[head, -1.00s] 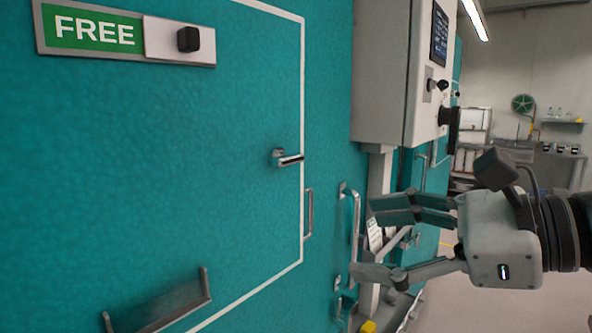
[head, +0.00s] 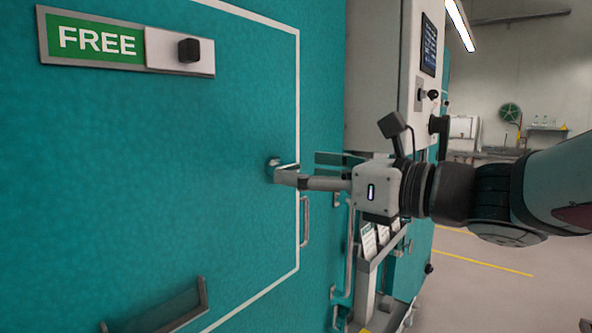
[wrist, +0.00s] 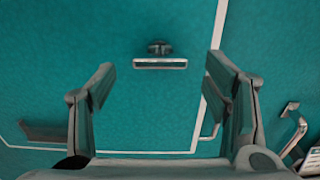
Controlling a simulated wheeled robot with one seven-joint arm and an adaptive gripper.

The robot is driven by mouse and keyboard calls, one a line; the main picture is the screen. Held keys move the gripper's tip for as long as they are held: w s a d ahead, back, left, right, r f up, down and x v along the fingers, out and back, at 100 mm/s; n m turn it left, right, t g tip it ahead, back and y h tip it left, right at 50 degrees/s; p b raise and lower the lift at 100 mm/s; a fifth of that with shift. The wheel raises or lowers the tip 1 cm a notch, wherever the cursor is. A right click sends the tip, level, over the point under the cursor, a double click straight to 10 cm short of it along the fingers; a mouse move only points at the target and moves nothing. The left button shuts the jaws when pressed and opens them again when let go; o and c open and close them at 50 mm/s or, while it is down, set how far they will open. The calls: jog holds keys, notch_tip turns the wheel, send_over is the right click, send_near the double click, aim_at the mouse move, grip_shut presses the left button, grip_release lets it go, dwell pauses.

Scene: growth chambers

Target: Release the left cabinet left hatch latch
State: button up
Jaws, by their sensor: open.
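The hatch latch (head: 274,162) is a small silver lever on the teal cabinet face, inside the white outline of the hatch (head: 150,140). In the wrist view the latch (wrist: 160,64) has its bar lying horizontal. My gripper (head: 303,168) is open at the height of the latch. One finger partly covers the latch bar in the head view. In the wrist view the open fingers (wrist: 160,80) stand to the left and right of the bar, with nothing between them in contact. How far the fingertips are from the bar in depth is hard to tell.
A FREE sign (head: 97,40) with a black knob (head: 189,50) is above left. A thin vertical handle (head: 305,221) and a longer one (head: 349,250) are below my gripper. A tray-like ledge (head: 165,312) sticks out lower left. A grey control box (head: 375,75) stands behind my gripper.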

aim_at(291, 169)
jog(key=shift+x, duration=1.6)
jog(key=c, duration=1.2)
jog(key=shift+o, duration=0.2)
